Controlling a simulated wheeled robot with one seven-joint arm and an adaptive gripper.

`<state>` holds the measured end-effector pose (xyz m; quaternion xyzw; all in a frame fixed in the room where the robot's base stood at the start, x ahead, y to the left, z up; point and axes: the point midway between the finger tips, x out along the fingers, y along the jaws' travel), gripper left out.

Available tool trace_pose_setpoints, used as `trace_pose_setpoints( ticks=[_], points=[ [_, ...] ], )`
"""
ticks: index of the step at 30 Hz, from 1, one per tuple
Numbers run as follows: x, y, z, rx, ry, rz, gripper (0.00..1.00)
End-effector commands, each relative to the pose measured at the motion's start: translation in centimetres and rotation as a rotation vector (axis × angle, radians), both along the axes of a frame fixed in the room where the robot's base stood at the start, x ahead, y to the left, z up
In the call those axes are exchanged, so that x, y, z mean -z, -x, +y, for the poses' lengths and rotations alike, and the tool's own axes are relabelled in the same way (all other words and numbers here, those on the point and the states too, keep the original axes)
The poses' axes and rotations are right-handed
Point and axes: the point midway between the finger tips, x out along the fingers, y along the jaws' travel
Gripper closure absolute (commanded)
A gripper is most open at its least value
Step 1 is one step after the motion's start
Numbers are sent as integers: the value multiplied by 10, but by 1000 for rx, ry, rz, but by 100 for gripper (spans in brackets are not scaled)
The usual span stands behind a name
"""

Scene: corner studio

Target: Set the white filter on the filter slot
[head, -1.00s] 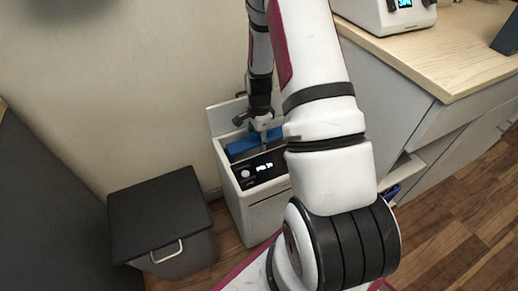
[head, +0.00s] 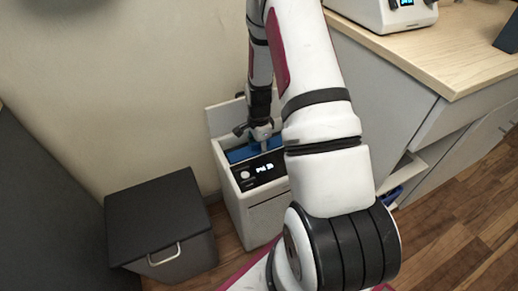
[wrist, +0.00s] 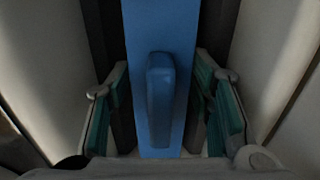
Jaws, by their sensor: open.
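A white appliance (head: 257,220) stands on the floor against the wall, with a dark front panel and a lit display. A blue flat piece with a raised grip sits in its open top; it shows in the head view (head: 237,154) and in the wrist view (wrist: 160,30). My gripper (wrist: 160,112) is open over it, one green-lined finger on each side of the blue grip, with gaps between. In the head view my gripper (head: 262,139) is at the appliance's top. I see no white filter. The slot under the blue piece is hidden.
A dark lidded bin (head: 160,215) with a metal handle stands left of the appliance. A grey cabinet with a wooden top (head: 440,60) is on the right, bearing a white device (head: 388,14). A blue item (head: 388,196) lies low in the cabinet's open side.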

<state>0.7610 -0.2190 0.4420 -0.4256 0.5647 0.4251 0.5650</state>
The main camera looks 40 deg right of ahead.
Motion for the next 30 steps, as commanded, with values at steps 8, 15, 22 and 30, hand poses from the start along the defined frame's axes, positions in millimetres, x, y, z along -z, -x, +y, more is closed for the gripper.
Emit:
trace_pose_setpoints(
  ticks=[8,15,22,30],
  points=[
    [-35,-1,0,-2,2,-3,52],
    [-86,-1,0,-1,2,-4,52],
    [-116,0,0,-1,1,-1,52],
    [-156,-2,16,-98,-3,-11,52]
  ],
)
